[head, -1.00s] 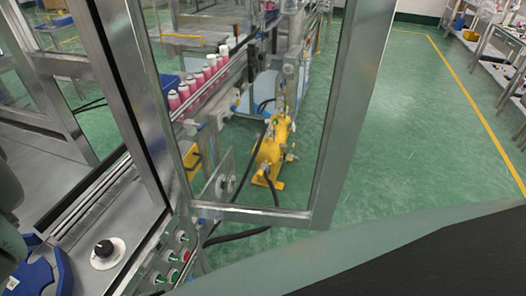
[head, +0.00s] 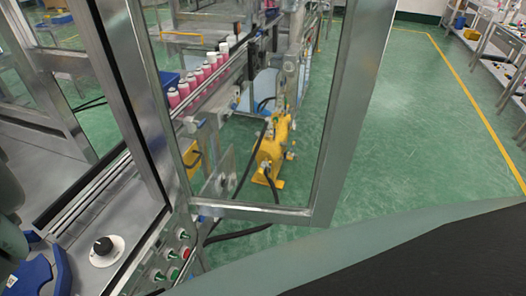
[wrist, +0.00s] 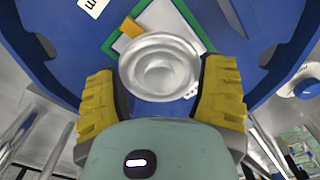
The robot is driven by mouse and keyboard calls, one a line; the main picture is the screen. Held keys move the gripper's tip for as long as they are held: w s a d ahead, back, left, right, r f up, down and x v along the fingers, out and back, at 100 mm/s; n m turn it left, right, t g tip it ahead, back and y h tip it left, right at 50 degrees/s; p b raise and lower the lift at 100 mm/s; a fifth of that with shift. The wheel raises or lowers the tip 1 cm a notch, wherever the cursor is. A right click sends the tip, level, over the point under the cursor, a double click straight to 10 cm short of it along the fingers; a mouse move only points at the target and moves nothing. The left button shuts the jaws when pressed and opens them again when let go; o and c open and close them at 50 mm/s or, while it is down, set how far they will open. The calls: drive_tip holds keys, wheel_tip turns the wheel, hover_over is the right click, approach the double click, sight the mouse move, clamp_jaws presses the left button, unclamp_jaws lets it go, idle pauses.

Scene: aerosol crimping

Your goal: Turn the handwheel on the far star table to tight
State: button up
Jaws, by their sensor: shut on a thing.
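The silver round handwheel (wrist: 160,66) is in the upper middle of the wrist view. It sits above the blue star table (wrist: 68,42), whose scalloped blue edge also shows at the lower left of the head view (head: 62,270). My gripper (wrist: 162,88) has a yellow pad on each side of the handwheel and is shut on it. The lower part of the handwheel comes close to my gripper's body, and the contact faces are partly hidden. The head view does not show my gripper or the handwheel clearly.
A metal-framed door (head: 325,180) stands open. Pink cans (head: 185,91) line the conveyor behind it. Green floor is clear at the right.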

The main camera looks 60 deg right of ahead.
drive_tip(key=shift+d+m, duration=0.1)
drive_tip(key=shift+m, duration=0.6)
drive_tip(key=o, duration=1.1)
drive_tip(key=shift+r, duration=0.1)
drive_tip(key=shift+w+r, duration=0.1)
drive_tip(key=shift+r, duration=0.5)
wheel_tip(320, 180, up, 11)
drive_tip(key=shift+f, duration=0.2)
